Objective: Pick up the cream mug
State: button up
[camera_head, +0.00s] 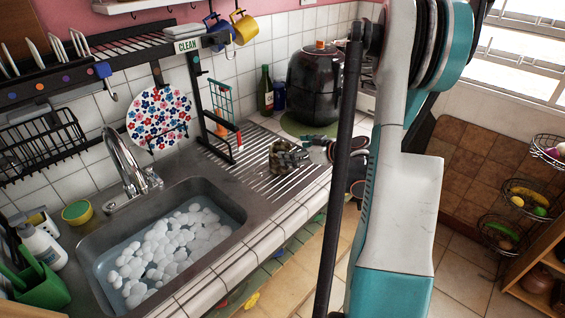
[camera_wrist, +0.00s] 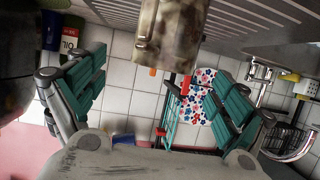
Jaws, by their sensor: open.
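A mottled cream-and-brown mug (camera_head: 289,155) stands on the ribbed metal drainboard right of the sink; it looks like the cream mug. In the wrist view, which is upside down, the mug (camera_wrist: 168,38) is at the top centre, partly cut off by the frame edge. My gripper (camera_wrist: 155,92) is open, with teal fingers spread left and right and nothing between the fingertips that I can see held. In the head view my gripper (camera_head: 322,147) is just right of the mug, partly hidden by my arm. Whether a finger touches the mug cannot be told.
The sink (camera_head: 165,245) holds water and white pebbles. A black pot-like appliance (camera_head: 314,85) and a green bottle (camera_head: 265,90) stand farther back. Blue and yellow mugs (camera_head: 246,27) hang above.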

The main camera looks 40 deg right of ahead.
aim_at(272, 148)
jog(key=x, duration=0.2)
jog(key=b+x, duration=0.1)
jog(key=x, duration=0.2)
jog(key=shift+w+a+r+b, duration=0.15)
jog(key=shift+w+a+b, duration=0.15)
jog(key=shift+w, duration=0.1)
jog(key=shift+r, duration=0.1)
jog(key=c, duration=1.7)
